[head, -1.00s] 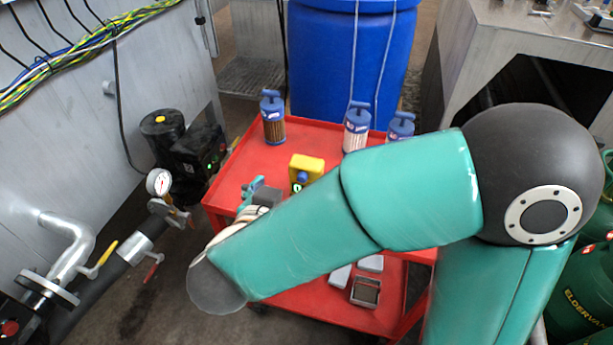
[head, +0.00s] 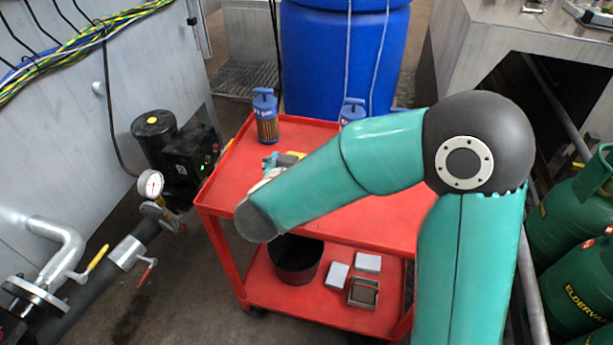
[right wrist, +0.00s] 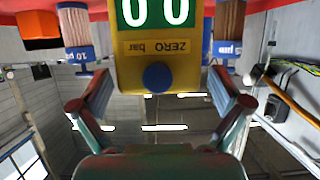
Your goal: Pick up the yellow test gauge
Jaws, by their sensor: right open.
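The yellow test gauge (right wrist: 158,48) stands on the red trolley. In the right wrist view it appears upside down, with a green "00" display, the words "ZERO bar" and a blue round button. My right gripper (right wrist: 160,76) is open, with one finger on each side of the gauge and gaps visible between them. In the head view my right gripper (head: 280,161) is partly hidden behind my arm, and only a small yellow part of the gauge (head: 297,154) shows beside it. My left gripper is not in view.
Blue-capped filter cylinders stand on the red trolley (head: 235,178), one at the back left (head: 265,118) and one farther right (head: 351,111). A black bucket (head: 297,262) and small grey boxes are on the lower shelf. A blue barrel (head: 340,60) stands behind; green gas bottles (head: 575,225) are at right.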

